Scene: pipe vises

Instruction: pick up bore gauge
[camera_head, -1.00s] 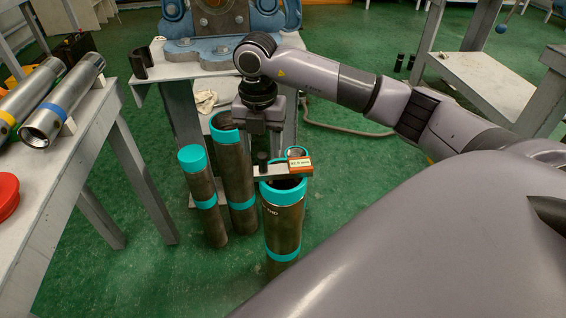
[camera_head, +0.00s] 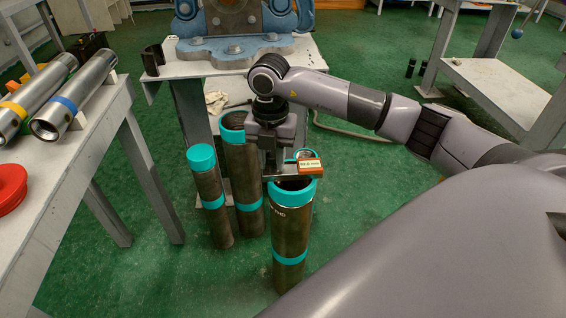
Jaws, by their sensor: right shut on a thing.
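The bore gauge shows as a flat grey bar with an orange-red, labelled block (camera_head: 309,165) at its right end. It is over the open top of the large upright pipe with teal bands (camera_head: 291,225), at about rim height. My right gripper (camera_head: 272,163) points straight down and is shut on the gauge's left part, beside the block. The fingers hide the black knob there. I cannot tell whether the bar still touches the pipe rim. My left gripper is not in view.
Two more teal-banded pipes stand left, a slim one (camera_head: 212,205) and a taller one (camera_head: 241,170). A bench (camera_head: 60,215) at left carries shiny tubes (camera_head: 62,112) and a red ring (camera_head: 8,190). A blue vise (camera_head: 235,30) stands behind.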

